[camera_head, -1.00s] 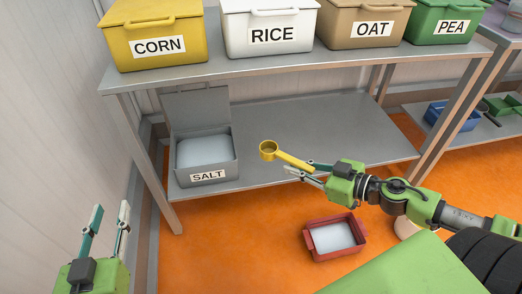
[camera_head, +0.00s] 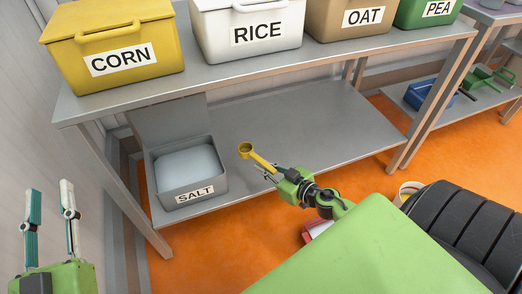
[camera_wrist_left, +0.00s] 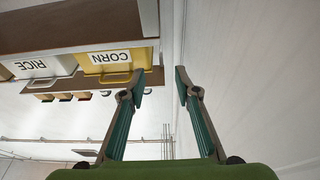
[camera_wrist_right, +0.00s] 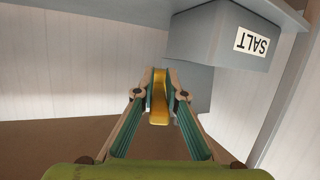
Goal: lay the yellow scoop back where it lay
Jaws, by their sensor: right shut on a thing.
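The yellow scoop (camera_head: 255,155) is held by my right gripper (camera_head: 272,172) over the front part of the lower grey shelf (camera_head: 310,135). Its round cup points away to the left and its handle runs back into the fingers. In the right wrist view the scoop (camera_wrist_right: 159,98) shows as a yellow handle between the closed fingertips (camera_wrist_right: 160,95). I cannot tell whether the scoop touches the shelf. My left gripper (camera_head: 50,215) is open and empty at the lower left, and its spread fingers also show in the left wrist view (camera_wrist_left: 160,85).
The open grey SALT bin (camera_head: 190,178) stands left on the lower shelf, beside the scoop. CORN (camera_head: 115,50), RICE (camera_head: 250,28), OAT and PEA bins stand on the upper shelf. A red tray (camera_head: 316,229) is mostly hidden behind my arm. The shelf right of the scoop is clear.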

